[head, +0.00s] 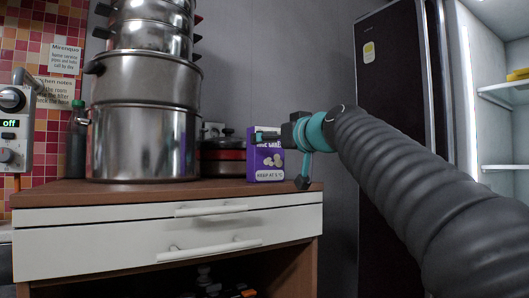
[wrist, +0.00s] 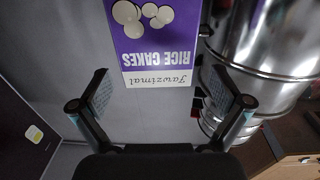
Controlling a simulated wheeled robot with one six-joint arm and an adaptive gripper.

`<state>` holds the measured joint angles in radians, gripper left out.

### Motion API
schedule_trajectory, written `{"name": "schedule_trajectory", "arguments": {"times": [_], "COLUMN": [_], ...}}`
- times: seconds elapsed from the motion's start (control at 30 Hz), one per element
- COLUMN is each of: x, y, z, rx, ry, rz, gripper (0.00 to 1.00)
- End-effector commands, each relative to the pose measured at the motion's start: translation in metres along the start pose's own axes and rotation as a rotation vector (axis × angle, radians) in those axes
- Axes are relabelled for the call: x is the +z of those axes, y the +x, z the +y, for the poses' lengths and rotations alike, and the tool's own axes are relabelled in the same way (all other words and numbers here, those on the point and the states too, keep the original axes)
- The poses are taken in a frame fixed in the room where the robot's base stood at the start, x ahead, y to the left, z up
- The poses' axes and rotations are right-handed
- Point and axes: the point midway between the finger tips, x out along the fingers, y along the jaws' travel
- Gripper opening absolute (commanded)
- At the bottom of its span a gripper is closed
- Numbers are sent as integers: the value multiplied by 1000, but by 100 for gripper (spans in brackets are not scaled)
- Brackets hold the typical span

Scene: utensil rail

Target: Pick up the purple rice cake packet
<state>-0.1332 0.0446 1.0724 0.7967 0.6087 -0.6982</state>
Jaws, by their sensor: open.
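The purple rice cake packet (head: 266,163) stands upright on the wooden cabinet top (head: 130,191), near its right end. My gripper (head: 282,160) covers part of the packet's upper right side in the head view. In the wrist view the packet (wrist: 150,45) appears upside down, with round cakes pictured and white lettering. The fingers of my gripper (wrist: 158,80) are spread apart, with the packet centred ahead of the gap between them. Nothing is held. I cannot tell from these views whether a finger touches the packet.
A tall stack of steel pots (head: 145,140) stands to the left on the cabinet top. A dark pot with a red band (head: 222,155) is just left of the packet. A dark bottle (head: 77,145) is farther left. A dark fridge (head: 395,90) stands to the right.

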Motion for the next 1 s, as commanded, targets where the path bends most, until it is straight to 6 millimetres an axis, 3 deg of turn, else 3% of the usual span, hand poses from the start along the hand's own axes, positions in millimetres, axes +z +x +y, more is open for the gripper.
{"name": "schedule_trajectory", "arguments": {"times": [0.4, 0.73, 0.77, 1.0], "x": [-3, -1, -1, -1], "y": [46, 53, 53, 53], "z": [2, 3, 3, 3], "rx": [0, 2, 2, 2], "ry": [1, 1, 1, 0], "rz": [-1, 0, 0, -1], "gripper": [100, 100, 98, 38]}}
